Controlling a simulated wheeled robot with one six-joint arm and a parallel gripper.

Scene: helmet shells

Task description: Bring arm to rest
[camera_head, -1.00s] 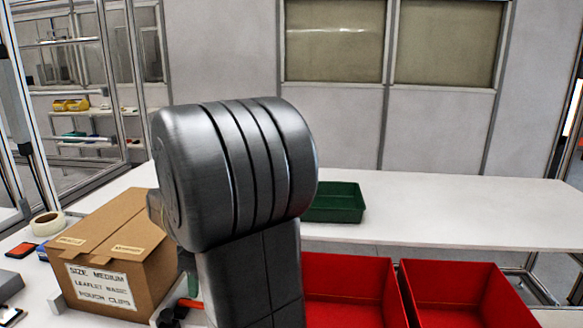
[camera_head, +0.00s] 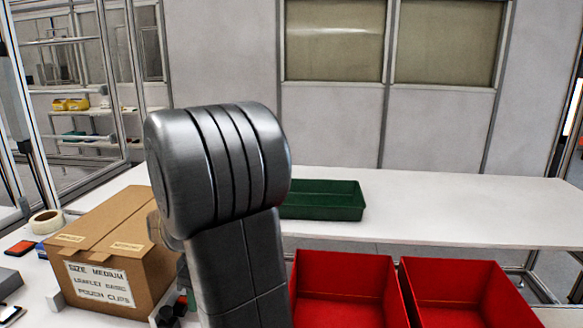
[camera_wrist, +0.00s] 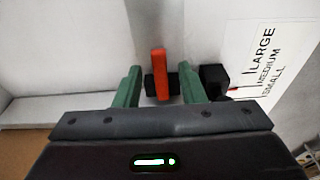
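In the wrist view my gripper (camera_wrist: 161,88) shows two green fingers set well apart, with nothing held between them. Beyond them are an orange upright piece (camera_wrist: 160,72) and a black block (camera_wrist: 214,80); whether the fingers touch either is hard to tell, but the gap around the orange piece is clear. In the head view my grey arm fills the middle and hides part of the table, and the fingers cannot be made out there.
A cardboard box (camera_head: 128,222) stands left of my arm, close to it. Two red bins (camera_head: 345,270) (camera_head: 462,280) are at right. A green tray (camera_head: 322,198) sits on the white table (camera_head: 450,205), which is bare to its right. A tape roll (camera_head: 46,221) lies at far left. A size label (camera_wrist: 270,58) shows in the wrist view.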

